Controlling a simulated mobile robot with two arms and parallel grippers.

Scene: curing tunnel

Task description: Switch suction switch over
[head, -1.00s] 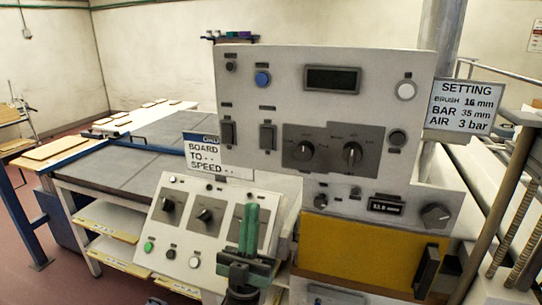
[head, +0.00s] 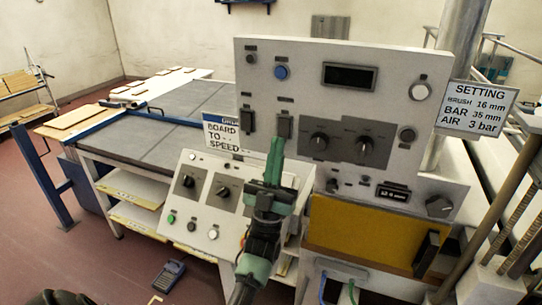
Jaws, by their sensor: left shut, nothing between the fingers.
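The upright grey control panel (head: 300,92) stands in the middle of the head view. It carries two dark rocker-type switches, a left one (head: 249,122) and a right one (head: 284,126), and two rotary knobs, a left one (head: 318,141) and a right one (head: 364,146). The labels are too small to read, so I cannot tell which is the suction switch. My left gripper (head: 275,150) is shut and empty, pointing up. Its green fingertips appear just below the right rocker switch; I cannot tell whether they touch the panel. My right gripper is not in view.
A sloped console (head: 205,212) with knobs and buttons sits lower left, partly hidden by my left arm. A yellow panel (head: 360,232) is below right. A setting sign (head: 477,107) stands at right. A dark blue device (head: 170,274) lies on the red floor.

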